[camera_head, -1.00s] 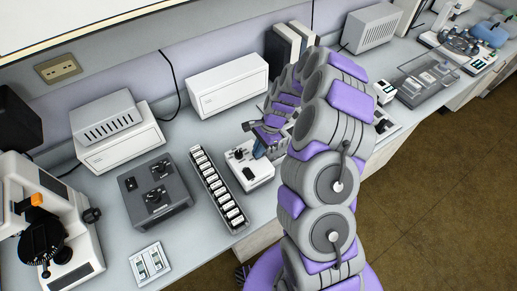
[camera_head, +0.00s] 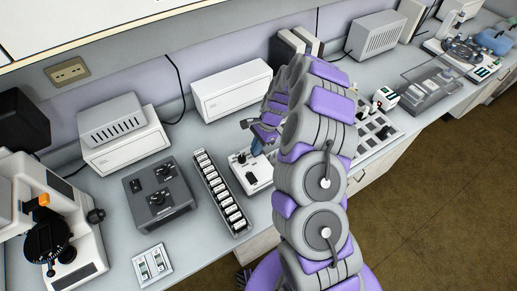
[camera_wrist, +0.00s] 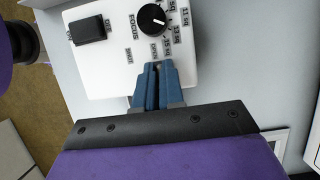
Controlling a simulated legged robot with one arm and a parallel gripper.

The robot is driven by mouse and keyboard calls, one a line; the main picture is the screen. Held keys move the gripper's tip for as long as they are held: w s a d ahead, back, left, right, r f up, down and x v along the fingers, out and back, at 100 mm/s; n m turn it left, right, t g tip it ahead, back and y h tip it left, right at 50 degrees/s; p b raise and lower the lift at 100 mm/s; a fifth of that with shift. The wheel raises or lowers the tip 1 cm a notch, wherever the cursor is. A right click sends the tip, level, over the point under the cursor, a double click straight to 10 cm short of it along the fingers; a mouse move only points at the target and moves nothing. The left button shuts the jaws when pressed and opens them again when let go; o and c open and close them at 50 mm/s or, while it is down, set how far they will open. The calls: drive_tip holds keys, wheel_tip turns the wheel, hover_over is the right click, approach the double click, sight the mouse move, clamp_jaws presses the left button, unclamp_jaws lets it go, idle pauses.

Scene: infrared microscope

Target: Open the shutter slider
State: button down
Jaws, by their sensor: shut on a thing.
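A white control box (camera_wrist: 110,75) fills the upper middle of the wrist view. It carries a black dial knob (camera_wrist: 152,18), a black block-shaped switch (camera_wrist: 88,30) and small printed labels. My gripper (camera_wrist: 157,68) has its blue fingers close together at the box's edge, shut on the shutter slider, which is mostly hidden between the fingertips. In the head view the white box (camera_head: 262,179) stands on the bench, with my gripper (camera_head: 257,150) at its far right part. My arm hides part of the box's right side.
A long rack of white pieces (camera_head: 220,192) stands just left of the box. A grey control unit (camera_head: 159,193), a small switch panel (camera_head: 153,264) and a microscope (camera_head: 65,245) are further left. A white case (camera_head: 232,89) stands behind. Bare bench lies between them.

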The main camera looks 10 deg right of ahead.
drive_tip(key=shift+w+r, duration=0.1)
drive_tip(key=shift+w, duration=0.15)
drive_tip(key=c, duration=1.2)
unclamp_jaws()
drive_tip(key=shift+a, duration=0.1)
drive_tip(key=shift+c, duration=0.2)
drive_tip(key=p+v, duration=0.2)
drive_tip(key=v, duration=1.5)
drive_tip(key=shift+p, duration=0.4)
drive_tip(key=shift+w+r, duration=0.1)
drive_tip(key=shift+r, duration=0.05)
